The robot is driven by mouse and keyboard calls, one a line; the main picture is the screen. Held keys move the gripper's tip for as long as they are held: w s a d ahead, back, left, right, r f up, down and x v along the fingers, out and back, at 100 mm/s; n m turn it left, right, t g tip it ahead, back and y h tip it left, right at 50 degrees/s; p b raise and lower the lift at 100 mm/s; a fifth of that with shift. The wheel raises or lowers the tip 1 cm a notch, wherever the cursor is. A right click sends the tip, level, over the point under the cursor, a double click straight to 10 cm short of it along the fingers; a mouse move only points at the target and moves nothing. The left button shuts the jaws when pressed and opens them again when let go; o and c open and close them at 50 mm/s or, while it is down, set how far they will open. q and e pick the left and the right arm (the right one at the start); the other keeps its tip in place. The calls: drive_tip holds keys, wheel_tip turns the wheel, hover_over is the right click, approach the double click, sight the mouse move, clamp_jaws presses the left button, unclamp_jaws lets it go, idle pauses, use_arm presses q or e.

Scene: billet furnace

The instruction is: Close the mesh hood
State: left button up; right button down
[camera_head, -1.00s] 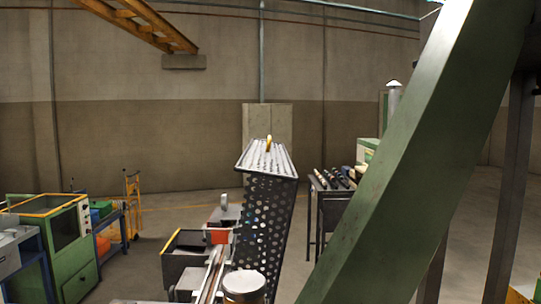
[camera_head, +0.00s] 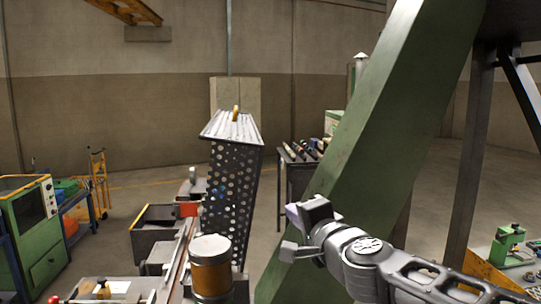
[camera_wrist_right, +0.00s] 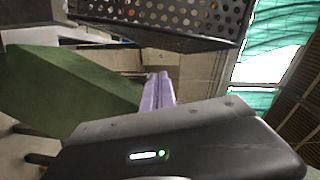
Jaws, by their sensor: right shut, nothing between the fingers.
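My left gripper is not in view.
A thick green slanted beam (camera_head: 375,130) stands right behind my right gripper. A brown-and-grey cylinder (camera_head: 211,275) and a rail (camera_head: 178,255) are in front of the hood. A dark table with several rods (camera_head: 305,150) stands behind. A green cabinet (camera_head: 35,225) is at left.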

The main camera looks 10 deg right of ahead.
wheel_tip(320, 180, up, 10)
drive_tip(key=s+d+m+t, duration=0.1)
drive_tip(key=s+d+m, duration=0.1)
drive_tip(key=m, duration=0.2)
drive_tip(key=shift+f+y, duration=0.15)
drive_tip(key=shift+y, duration=0.15)
drive_tip(key=shift+s+d, duration=0.1)
drive_tip(key=shift+s, duration=0.05)
drive_tip(key=w+a, duration=0.6)
drive_tip(key=w, duration=0.4)
drive_tip(key=shift+a+r, duration=0.2)
drive_tip(key=shift+r, duration=0.25)
